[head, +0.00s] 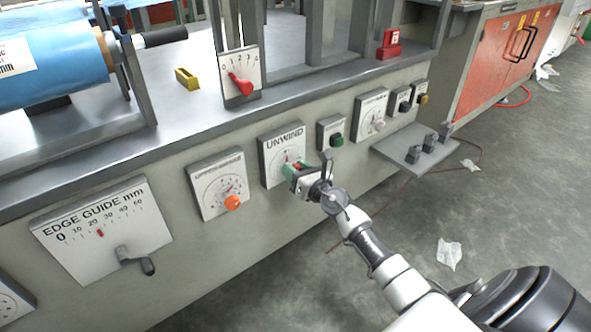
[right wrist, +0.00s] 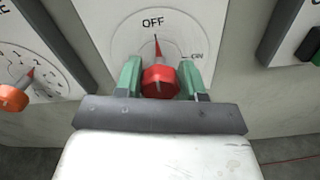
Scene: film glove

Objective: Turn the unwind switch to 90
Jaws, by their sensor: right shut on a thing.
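The UNWIND panel (head: 272,171) is a pale plate on the machine's front face. Its dial also shows in the right wrist view (right wrist: 190,28), with OFF at the top and ON at the right. The red unwind switch (right wrist: 160,80) sits between the green fingers of my right gripper (right wrist: 160,82), which is shut on it. The switch's red pointer is at OFF, straight up. In the head view my right gripper (head: 293,171) covers much of the dial. My left gripper is not in view.
An orange-knobbed dial panel (head: 210,190) is left of the UNWIND panel, and a green button panel (head: 328,130) is right of it. The EDGE GUIDE panel (head: 80,250) is further left. A small shelf (head: 405,155) juts out at the right.

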